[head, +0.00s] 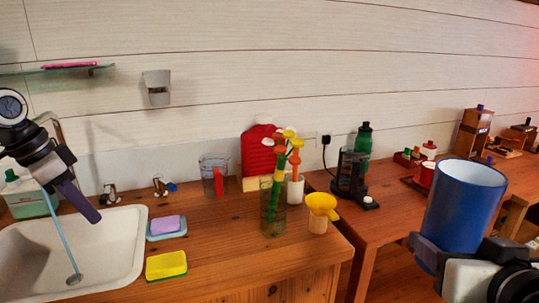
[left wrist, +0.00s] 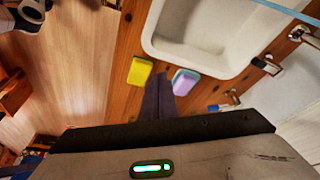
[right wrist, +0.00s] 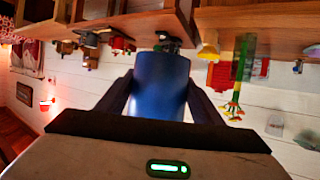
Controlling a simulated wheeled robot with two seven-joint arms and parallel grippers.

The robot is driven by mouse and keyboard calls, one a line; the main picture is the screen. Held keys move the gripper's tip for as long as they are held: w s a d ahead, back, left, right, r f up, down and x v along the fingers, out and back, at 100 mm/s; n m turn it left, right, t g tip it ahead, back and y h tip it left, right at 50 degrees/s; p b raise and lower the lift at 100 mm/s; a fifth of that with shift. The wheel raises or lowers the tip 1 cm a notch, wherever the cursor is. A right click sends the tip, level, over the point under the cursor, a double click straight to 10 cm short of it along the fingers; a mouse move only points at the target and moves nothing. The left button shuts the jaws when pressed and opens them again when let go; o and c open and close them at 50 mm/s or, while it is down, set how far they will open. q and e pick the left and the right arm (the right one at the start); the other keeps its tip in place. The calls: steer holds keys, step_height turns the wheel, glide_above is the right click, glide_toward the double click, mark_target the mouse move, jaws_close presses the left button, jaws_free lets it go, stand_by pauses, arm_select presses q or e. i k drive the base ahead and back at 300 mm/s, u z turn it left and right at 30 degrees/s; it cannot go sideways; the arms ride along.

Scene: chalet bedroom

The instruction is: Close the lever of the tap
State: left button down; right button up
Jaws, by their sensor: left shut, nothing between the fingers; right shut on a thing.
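The tap's curved metal spout (head: 50,124) is partly hidden behind my left arm in the head view. A thin light-blue stream (head: 60,230) falls into the white sink (head: 135,245). Behind the sink stand a chrome fitting (head: 109,193) and another with a blue part (head: 162,186); both also show in the left wrist view (left wrist: 266,65) (left wrist: 228,99). I cannot tell which is the tap's lever. My left gripper (head: 93,214) is shut and empty, above the sink, apart from these fittings. My right gripper (right wrist: 161,88) is shut on a blue cup (head: 462,205).
A purple sponge in a dish (head: 167,226) and a yellow sponge (head: 166,265) lie right of the sink. A measuring cup (head: 214,177), a glass vase (head: 272,208) and a yellow funnel (head: 322,205) stand further right. A shelf (head: 40,71) hangs above.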

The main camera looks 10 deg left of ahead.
mark_target(158, 180)
steer(key=i, duration=1.15)
